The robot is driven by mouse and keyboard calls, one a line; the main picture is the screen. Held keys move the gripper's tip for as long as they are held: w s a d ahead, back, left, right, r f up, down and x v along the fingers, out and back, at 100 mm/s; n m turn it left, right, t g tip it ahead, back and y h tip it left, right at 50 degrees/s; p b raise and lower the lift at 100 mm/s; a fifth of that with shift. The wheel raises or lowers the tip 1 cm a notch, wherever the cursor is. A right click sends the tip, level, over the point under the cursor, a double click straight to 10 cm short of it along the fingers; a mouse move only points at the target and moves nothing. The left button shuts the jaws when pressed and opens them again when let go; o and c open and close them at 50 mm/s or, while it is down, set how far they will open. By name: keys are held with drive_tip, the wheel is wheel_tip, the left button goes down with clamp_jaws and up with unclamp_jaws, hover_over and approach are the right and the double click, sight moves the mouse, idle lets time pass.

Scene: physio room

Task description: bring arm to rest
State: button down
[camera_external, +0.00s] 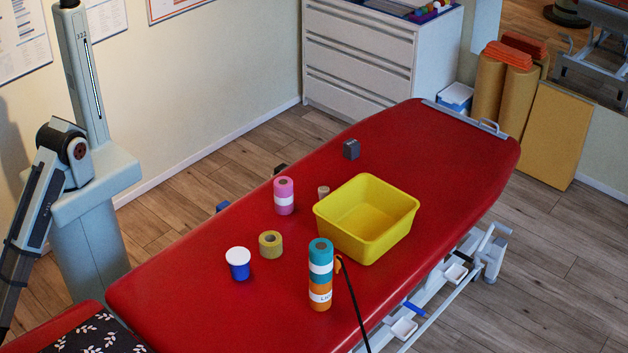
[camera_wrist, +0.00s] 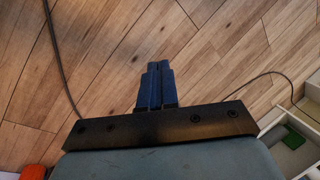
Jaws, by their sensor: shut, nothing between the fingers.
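My gripper (camera_wrist: 158,66) shows in the wrist view with its two blue fingers pressed together and nothing between them. It is over bare wooden floor (camera_wrist: 100,60), clear of any object. My arm (camera_external: 35,210) stands at the left edge in the external view, beside the red treatment table (camera_external: 180,280). I cannot make out my gripper in that view.
On the table are a yellow bin (camera_external: 366,255), a teal-and-orange roll stack (camera_external: 320,275), a pink roll (camera_external: 284,196), an olive tape roll (camera_external: 271,244), a blue white-lidded cup (camera_external: 238,264) and a dark grey block (camera_external: 351,149). A white drawer cabinet (camera_external: 358,50) stands behind.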

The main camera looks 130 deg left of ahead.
drive_tip(key=w+a+n+g+y, duration=0.15)
drive_tip(key=w+a+n, duration=0.25)
drive_tip(key=a, duration=0.7)
drive_tip(key=w+a+n+g+y, duration=0.1)
drive_tip(key=w+a+n+y, duration=0.15)
drive_tip(key=a, duration=0.95)
drive_tip(key=w+a+n+g+y, duration=0.1)
drive_tip(key=w+a+n, duration=0.35)
drive_tip(key=a, duration=0.65)
drive_tip(key=s+a+r+n+g+h, duration=0.1)
drive_tip(key=s+a+r+n+g, duration=0.2)
drive_tip(key=a+n, duration=0.4)
drive_tip(key=s+a+r+n+g+h, duration=0.2)
drive_tip(key=s+a+r+n, duration=0.3)
drive_tip(key=a, duration=1)
drive_tip(key=shift+s+r+n+g, duration=0.4)
drive_tip(key=shift+s+n+g, duration=0.25)
drive_tip(key=shift+n, duration=0.35)
